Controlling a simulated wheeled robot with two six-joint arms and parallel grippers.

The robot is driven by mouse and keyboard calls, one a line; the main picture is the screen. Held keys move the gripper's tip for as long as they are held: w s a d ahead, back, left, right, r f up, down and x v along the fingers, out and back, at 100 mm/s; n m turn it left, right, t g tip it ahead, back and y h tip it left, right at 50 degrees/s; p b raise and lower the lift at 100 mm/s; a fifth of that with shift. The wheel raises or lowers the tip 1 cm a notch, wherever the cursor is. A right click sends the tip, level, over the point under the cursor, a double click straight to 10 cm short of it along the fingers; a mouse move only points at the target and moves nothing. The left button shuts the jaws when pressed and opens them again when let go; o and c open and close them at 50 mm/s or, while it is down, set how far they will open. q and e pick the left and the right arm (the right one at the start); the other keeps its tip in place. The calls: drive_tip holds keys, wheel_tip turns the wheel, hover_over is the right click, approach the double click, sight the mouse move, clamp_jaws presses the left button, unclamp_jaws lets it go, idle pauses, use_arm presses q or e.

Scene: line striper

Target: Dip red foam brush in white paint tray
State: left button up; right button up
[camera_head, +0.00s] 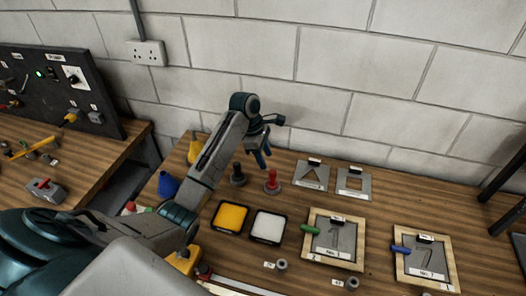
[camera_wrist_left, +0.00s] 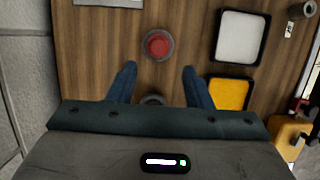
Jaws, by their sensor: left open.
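The red foam brush (camera_head: 272,184) stands upright on the wooden bench, handle up. In the left wrist view the red brush (camera_wrist_left: 158,45) shows from above, just beyond the fingertips. My left gripper (camera_head: 262,158) is open and empty, pointing down above and slightly left of the red brush. In the left wrist view the open fingers (camera_wrist_left: 157,75) are apart, with the brush roughly centred ahead of them. The white paint tray (camera_head: 267,242), dark-rimmed and square, lies in front of the red brush. It is also at the upper right of the left wrist view (camera_wrist_left: 236,63). My right gripper is out of view.
A yellow paint tray (camera_head: 229,233) adjoins the white one on the left. A dark brush (camera_head: 238,178) stands left of the red one. Stencil plates (camera_head: 353,184) lie behind, and wooden frames (camera_head: 308,225) lie right. The block wall closes the back.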

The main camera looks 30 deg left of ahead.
sight(271, 171)
use_arm(q)
drive_tip(key=x, duration=0.6)
drive_tip(key=shift+w+f, duration=0.1)
drive_tip(key=shift+f, duration=0.05)
drive_tip(key=shift+x, duration=0.95)
drive_tip(key=shift+d+f, duration=0.1)
drive_tip(key=shift+f, duration=0.1)
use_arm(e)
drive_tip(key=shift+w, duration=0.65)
use_arm(q)
drive_tip(key=shift+w, duration=0.1)
drive_tip(key=c, duration=0.8)
